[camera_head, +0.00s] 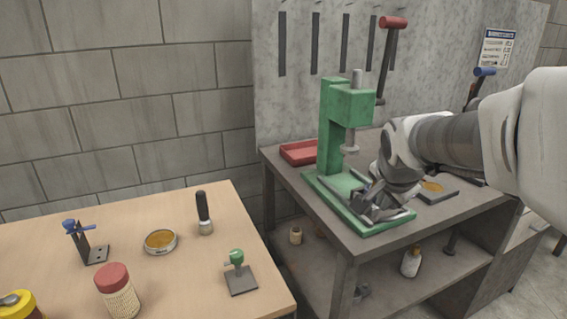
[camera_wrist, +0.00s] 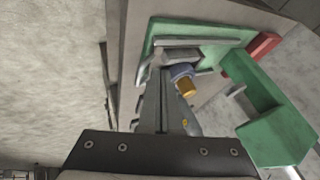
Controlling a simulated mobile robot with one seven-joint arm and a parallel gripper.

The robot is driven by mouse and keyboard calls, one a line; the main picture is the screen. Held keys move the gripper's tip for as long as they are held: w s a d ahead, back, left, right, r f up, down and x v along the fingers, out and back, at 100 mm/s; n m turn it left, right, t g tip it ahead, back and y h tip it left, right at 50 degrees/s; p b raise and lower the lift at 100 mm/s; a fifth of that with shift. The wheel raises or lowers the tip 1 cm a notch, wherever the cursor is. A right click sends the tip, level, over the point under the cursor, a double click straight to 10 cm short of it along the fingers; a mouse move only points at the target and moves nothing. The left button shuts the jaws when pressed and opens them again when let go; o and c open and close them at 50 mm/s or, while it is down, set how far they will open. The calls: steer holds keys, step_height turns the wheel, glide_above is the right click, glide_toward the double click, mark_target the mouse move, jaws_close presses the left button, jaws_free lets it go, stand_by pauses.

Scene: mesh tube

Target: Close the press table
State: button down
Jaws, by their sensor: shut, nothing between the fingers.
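The green press (camera_head: 340,125) stands on the grey workbench, with its ram above a green base plate (camera_head: 325,193). It also shows in the wrist view (camera_wrist: 275,135). A grey metal press table (camera_wrist: 195,43) lies on the front part of the base; in the head view my gripper hides much of it. A small part with a blue collar and gold end (camera_wrist: 186,82) is beside my fingers. My gripper (camera_head: 368,211) is shut and empty, low over the front of the base. In the wrist view its fingertips (camera_wrist: 160,62) are close to the metal table; I cannot tell whether they touch.
A red tray (camera_head: 300,152) sits behind the press. A dark plate with a gold disc (camera_head: 432,187) lies to the right. A red-handled lever (camera_head: 388,60) stands behind. The wooden table (camera_head: 190,270) at left holds several small tools and jars.

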mark_target(376, 216)
steer(key=b+x, duration=0.1)
steer(key=x, duration=0.4)
steer(key=shift+w+f, duration=0.2)
steer(key=shift+f, duration=0.1)
steer(key=shift+w, duration=0.1)
steer(key=w+a, duration=0.1)
steer(key=w, duration=0.2)
steer(key=w+a, duration=0.1)
steer(key=w, duration=0.3)
steer(key=w+a+b, duration=0.1)
steer(key=w+a, duration=0.1)
steer(key=w, duration=0.2)
steer(key=shift+w+a, duration=0.1)
steer(key=shift+w, duration=0.1)
steer(key=shift+w+a+r, duration=0.1)
steer(key=shift+w+a, duration=0.05)
steer(key=shift+w, duration=0.25)
steer(key=shift+r, duration=0.25)
